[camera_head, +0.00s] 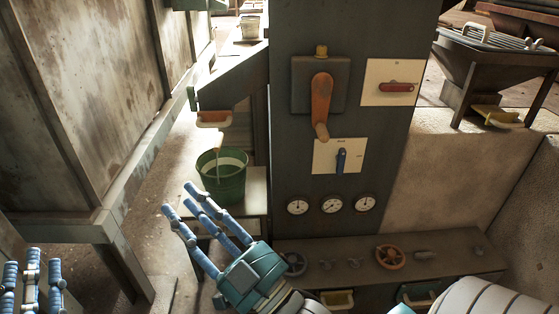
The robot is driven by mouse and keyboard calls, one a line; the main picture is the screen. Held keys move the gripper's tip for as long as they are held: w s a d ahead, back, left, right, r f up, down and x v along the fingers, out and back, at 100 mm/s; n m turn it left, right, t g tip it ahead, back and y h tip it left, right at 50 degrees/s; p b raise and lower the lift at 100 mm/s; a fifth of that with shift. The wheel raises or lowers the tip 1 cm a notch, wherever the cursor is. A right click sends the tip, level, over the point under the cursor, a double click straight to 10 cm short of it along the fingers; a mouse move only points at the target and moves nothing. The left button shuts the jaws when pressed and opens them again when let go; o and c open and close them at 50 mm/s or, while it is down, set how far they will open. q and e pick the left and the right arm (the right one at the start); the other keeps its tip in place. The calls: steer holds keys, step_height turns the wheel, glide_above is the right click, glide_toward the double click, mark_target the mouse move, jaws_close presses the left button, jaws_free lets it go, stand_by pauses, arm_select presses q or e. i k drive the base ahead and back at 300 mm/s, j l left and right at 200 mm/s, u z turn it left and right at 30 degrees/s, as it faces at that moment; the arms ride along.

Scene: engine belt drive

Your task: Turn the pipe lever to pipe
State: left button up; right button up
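A dark upright panel (290,150) carries several levers. A blue lever (341,161) stands nearly upright on a white plate with small labels too small to read. A red lever (396,88) lies level on another white plate, upper right. A large orange lever (321,105) hangs down from a grey box. I cannot tell from labels which is the pipe lever. My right gripper (187,198) is open and empty, fingers pointing up-left, below and left of the panel's levers, touching none. My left gripper (32,265) shows extended, apart fingers at the bottom left; its palm is cut off.
A green bucket (221,175) stands under a spout (213,118), beyond my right fingers. Several round gauges (332,205) sit low on the panel. A ledge below bears an orange valve wheel (390,257). A metal trough (490,60) stands at the upper right.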

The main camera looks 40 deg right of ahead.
mark_target(341, 157)
steer(key=z, duration=1.55)
